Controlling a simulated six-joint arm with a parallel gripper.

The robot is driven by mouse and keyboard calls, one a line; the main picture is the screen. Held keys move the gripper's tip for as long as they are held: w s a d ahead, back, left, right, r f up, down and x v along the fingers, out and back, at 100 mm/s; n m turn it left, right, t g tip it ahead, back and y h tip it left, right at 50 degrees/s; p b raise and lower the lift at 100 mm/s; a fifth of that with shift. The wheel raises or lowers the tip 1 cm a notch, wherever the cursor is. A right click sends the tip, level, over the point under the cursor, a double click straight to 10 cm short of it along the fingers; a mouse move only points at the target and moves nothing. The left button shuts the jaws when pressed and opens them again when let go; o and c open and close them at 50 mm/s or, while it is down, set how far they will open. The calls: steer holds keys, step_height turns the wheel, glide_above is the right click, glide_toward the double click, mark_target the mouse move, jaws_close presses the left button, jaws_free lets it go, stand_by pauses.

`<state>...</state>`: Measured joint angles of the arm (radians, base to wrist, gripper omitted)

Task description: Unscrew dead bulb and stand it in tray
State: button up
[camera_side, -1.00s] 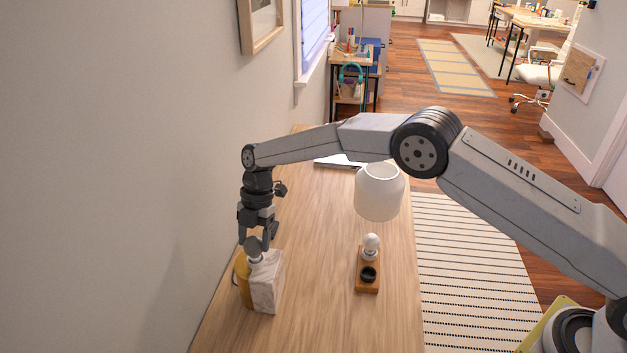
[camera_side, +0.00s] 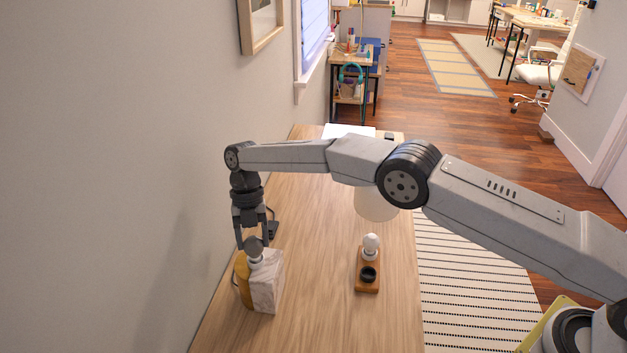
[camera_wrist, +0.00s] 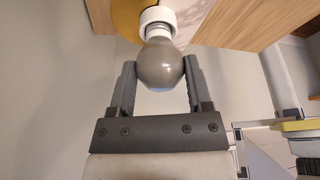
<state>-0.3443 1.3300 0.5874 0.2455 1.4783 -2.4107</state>
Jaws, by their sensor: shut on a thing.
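The dead bulb, a dull grey globe (camera_side: 254,246), is upright on a lamp base of white marble (camera_side: 266,283) and brass. In the wrist view the bulb (camera_wrist: 160,66) has its neck at a white socket ring (camera_wrist: 158,17); I cannot tell how far it is threaded in. My gripper (camera_side: 253,241) points down from above, and its fingers (camera_wrist: 158,75) are shut on both sides of the globe. The wooden tray (camera_side: 366,290) lies to the right on the table, with a white bulb (camera_side: 371,245) upright at its far end and an empty black ring holder (camera_side: 368,274) at its near end.
A white lampshade (camera_side: 376,206) stands behind the tray, partly hidden by my arm. The wall (camera_side: 110,180) is close on the left. The wooden tabletop (camera_side: 320,260) is clear between lamp base and tray. White paper (camera_side: 348,131) lies at the far end.

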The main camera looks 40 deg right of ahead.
mark_target(253, 239)
steer(key=shift+r, duration=0.45)
stand_by(0.5)
steer(key=shift+r, duration=0.35)
steer(key=shift+r, duration=0.35)
steer(key=shift+r, duration=0.65)
steer(key=shift+r, duration=0.1)
